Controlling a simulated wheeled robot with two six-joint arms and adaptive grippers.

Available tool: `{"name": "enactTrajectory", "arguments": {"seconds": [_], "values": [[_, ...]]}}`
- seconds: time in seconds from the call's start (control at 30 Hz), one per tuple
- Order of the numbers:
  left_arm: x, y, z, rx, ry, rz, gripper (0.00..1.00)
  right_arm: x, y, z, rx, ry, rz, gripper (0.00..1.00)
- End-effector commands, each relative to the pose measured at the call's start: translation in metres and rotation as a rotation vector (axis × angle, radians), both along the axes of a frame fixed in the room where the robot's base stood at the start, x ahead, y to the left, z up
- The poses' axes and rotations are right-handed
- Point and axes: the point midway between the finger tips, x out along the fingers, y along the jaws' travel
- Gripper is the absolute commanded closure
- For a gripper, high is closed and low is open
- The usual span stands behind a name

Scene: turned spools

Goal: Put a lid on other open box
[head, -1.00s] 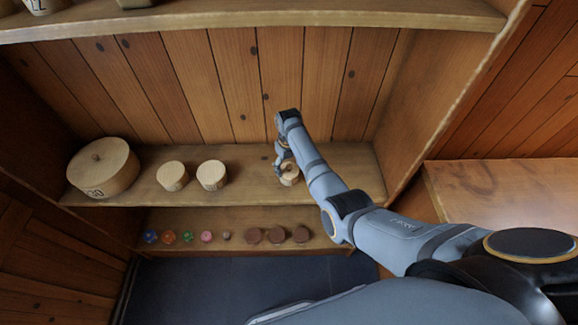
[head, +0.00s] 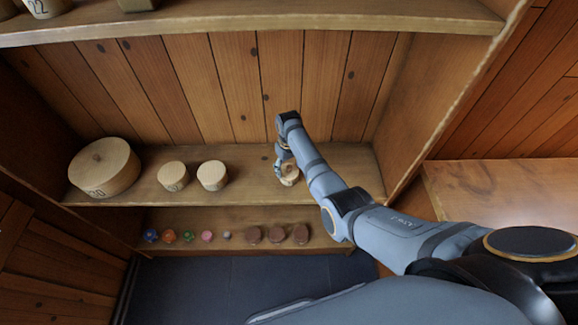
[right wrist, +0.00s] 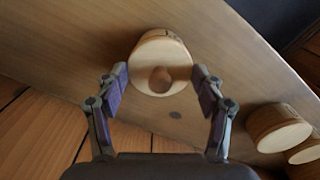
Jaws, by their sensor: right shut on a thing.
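My right gripper (head: 287,166) is at the right end of the middle shelf. In the right wrist view its two purple-padded fingers (right wrist: 160,75) stand on either side of a round pale wooden lid (right wrist: 150,87) with a brown knob (right wrist: 161,80), and are shut on it. The lid is over a small round box (right wrist: 158,36), whose side shows behind it. In the head view this box (head: 291,181) is partly hidden by my arm. Two small round boxes (head: 173,177) (head: 212,177) stand to the left; their pale tops look flat. My left gripper is not in view.
A large knobbed round box (head: 105,170) marked 20 stands at the shelf's left end. The lower shelf holds several coloured small pieces (head: 188,236) and three brown round pieces (head: 276,234). The upper shelf edge (head: 250,24) overhangs; a side wall (head: 425,100) bounds the right.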

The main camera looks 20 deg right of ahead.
Motion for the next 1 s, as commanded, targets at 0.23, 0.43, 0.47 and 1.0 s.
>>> {"name": "enactTrajectory", "arguments": {"seconds": [0.23, 0.43, 0.47, 1.0], "values": [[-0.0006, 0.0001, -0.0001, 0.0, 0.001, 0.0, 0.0, 0.0003, -0.0001, 0.0002, 0.0, -0.001, 0.0, 0.51], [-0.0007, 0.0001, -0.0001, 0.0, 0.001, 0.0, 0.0, 0.0003, -0.0001, 0.0002, 0.0, -0.001, 0.0, 0.08], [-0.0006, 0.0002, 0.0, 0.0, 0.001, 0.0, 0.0, 0.0003, -0.0001, 0.0002, 0.0, -0.001, 0.0, 0.05], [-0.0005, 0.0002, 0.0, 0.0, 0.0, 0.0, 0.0, 0.0002, 0.0, 0.0001, 0.0, -0.001, 0.0, 0.0]]}}
